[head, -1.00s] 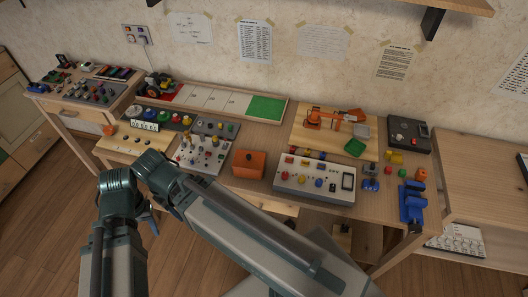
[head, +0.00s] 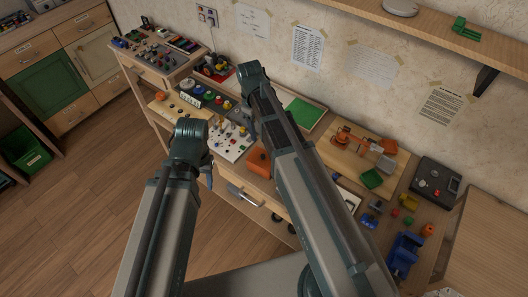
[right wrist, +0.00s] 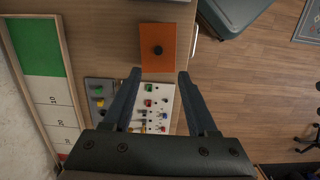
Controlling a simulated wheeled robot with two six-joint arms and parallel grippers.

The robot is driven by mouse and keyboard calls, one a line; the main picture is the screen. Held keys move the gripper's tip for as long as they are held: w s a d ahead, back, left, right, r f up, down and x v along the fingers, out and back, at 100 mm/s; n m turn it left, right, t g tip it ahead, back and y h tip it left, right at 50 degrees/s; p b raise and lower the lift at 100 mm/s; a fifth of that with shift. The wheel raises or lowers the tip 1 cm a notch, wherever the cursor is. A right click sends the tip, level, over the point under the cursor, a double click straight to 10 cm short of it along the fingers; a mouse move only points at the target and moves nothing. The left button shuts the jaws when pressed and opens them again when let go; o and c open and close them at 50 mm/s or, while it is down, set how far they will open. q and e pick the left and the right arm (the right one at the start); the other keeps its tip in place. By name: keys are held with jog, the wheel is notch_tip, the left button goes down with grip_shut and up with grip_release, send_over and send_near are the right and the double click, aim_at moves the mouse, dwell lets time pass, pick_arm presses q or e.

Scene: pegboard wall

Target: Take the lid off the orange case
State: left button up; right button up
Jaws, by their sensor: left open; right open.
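The orange case (head: 258,161) stands on the bench, partly covered by my right arm in the head view.
A white panel with switches (head: 232,145) lies beside the case. A green-ended board (head: 303,112) lies behind. An orange toy arm on a wooden board (head: 355,150) and a blue vise (head: 403,253) are to the right. The floor in front is clear.

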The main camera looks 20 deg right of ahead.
jog(key=b, duration=0.9)
send_over(263, 155)
jog(key=f, duration=0.8)
jog(key=shift+w+f, duration=0.2)
notch_tip(263, 155, down, 5)
jog(key=b, duration=0.5)
jog(key=shift+s+a+f, duration=0.1)
jog(key=shift+s+f, duration=0.05)
grip_shut()
